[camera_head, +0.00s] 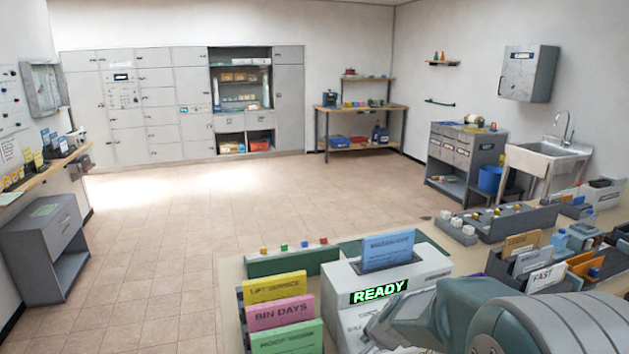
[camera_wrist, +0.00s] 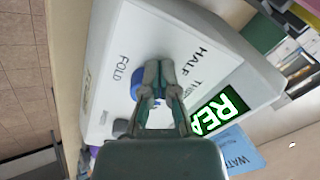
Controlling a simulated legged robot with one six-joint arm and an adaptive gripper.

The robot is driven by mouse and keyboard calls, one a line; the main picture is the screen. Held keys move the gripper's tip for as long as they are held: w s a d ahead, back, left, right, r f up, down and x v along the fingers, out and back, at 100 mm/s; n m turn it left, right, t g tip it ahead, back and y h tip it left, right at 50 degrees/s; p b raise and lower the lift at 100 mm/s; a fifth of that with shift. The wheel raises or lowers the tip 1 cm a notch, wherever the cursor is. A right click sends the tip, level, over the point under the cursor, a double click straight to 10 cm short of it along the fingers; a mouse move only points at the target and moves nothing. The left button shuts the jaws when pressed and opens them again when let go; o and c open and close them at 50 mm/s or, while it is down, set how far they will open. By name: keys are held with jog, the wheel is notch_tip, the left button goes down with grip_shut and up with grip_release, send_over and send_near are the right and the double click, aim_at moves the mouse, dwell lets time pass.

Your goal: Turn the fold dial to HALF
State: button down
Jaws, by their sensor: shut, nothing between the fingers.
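The folding machine (camera_head: 432,262) is a white box on the table with a green READY display (camera_head: 379,291). It also shows close up in the wrist view (camera_wrist: 110,45), printed FOLD, HALF and a partly covered word starting with T. The blue fold dial (camera_wrist: 136,86) is on its face, mostly hidden behind my fingers. My gripper (camera_wrist: 160,68) is shut, its fingertips over or against the dial; I cannot tell if they touch. The dial's pointer is hidden, so its setting cannot be read. In the head view my arm hides the dial.
A small dark knob (camera_wrist: 121,127) sits near the dial. A blue card (camera_head: 387,250) stands in the machine's top. Yellow, pink and green cards (camera_head: 281,314) stand at its left, and card holders (camera_head: 541,262) at its right. The floor beyond is clear.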

jog(key=shift+d, duration=0.15)
jog(key=shift+d, duration=0.1)
dwell(0.4)
jog(key=shift+s+d+f, duration=0.2)
jog(key=shift+s+f, duration=0.05)
jog(key=shift+s+d+f, duration=0.3)
jog(key=shift+d, duration=0.25)
dwell(0.5)
jog(key=shift+s+f, duration=0.1)
jog(key=shift+s, duration=0.05)
jog(key=shift+s+a, duration=0.1)
jog(key=shift+s, duration=0.1)
jog(key=v, duration=0.6)
jog(key=shift+f, duration=0.1)
